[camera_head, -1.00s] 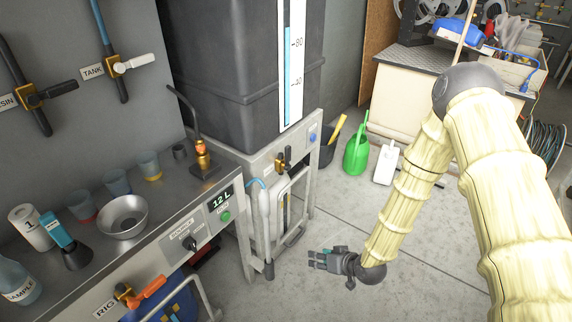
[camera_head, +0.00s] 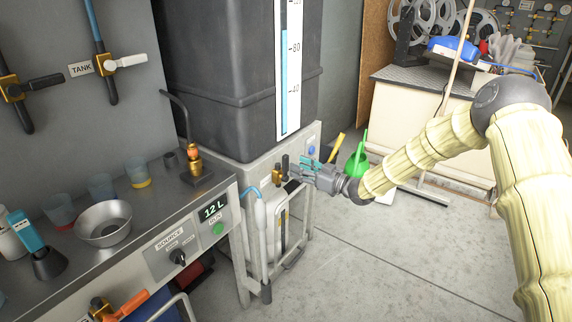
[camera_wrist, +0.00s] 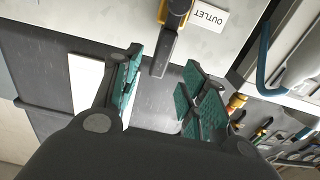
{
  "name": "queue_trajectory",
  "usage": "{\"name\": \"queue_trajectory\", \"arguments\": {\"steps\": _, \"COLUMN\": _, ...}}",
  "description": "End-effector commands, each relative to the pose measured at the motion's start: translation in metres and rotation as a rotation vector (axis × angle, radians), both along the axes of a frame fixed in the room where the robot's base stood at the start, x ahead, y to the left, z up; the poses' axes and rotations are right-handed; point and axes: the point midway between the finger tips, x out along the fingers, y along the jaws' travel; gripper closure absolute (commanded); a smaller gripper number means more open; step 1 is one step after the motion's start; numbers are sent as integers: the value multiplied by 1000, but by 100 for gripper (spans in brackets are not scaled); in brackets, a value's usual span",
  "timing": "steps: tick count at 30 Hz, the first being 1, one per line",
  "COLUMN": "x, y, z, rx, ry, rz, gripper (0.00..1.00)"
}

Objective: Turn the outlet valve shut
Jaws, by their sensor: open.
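The outlet valve has a brass body (camera_head: 277,174) and a dark lever (camera_head: 285,163), on the pale frame under the big dark tank. The lever stands roughly upright in the head view. In the wrist view the lever (camera_wrist: 166,54) hangs from the brass body (camera_wrist: 177,10), beside the OUTLET label (camera_wrist: 208,17). My gripper (camera_head: 297,167) is just right of the valve, fingers pointing at it. In the wrist view my gripper (camera_wrist: 164,58) is open, with teal pads either side of the lever's end. I cannot tell whether the lever is within their depth; no grip shows.
The dark tank (camera_head: 235,85) with its level gauge (camera_head: 290,70) rises above the valve. A bench (camera_head: 150,215) with cups, a bowl and a 12 L display stands left. A blue hose with a grey nozzle (camera_head: 262,225) hangs just below left.

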Motion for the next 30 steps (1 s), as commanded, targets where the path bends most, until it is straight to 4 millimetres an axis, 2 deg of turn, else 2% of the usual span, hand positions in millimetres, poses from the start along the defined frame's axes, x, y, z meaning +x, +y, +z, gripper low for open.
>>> {"name": "queue_trajectory", "arguments": {"steps": 6, "x": 21, "y": 30, "z": -1, "rx": -1, "ry": -1, "rz": 1, "gripper": 57}}
{"name": "queue_trajectory", "arguments": {"steps": 12, "x": 34, "y": 48, "z": -2, "rx": 0, "ry": 1, "rz": 0, "gripper": 57}}
{"name": "queue_trajectory", "arguments": {"steps": 18, "x": 39, "y": 55, "z": -1, "rx": 0, "ry": 1, "rz": 0, "gripper": 57}}
{"name": "queue_trajectory", "arguments": {"steps": 26, "x": 39, "y": 55, "z": -1, "rx": 0, "ry": 1, "rz": -1, "gripper": 57}}
{"name": "queue_trajectory", "arguments": {"steps": 30, "x": 39, "y": 54, "z": -1, "rx": 0, "ry": 1, "rz": -1, "gripper": 83}}
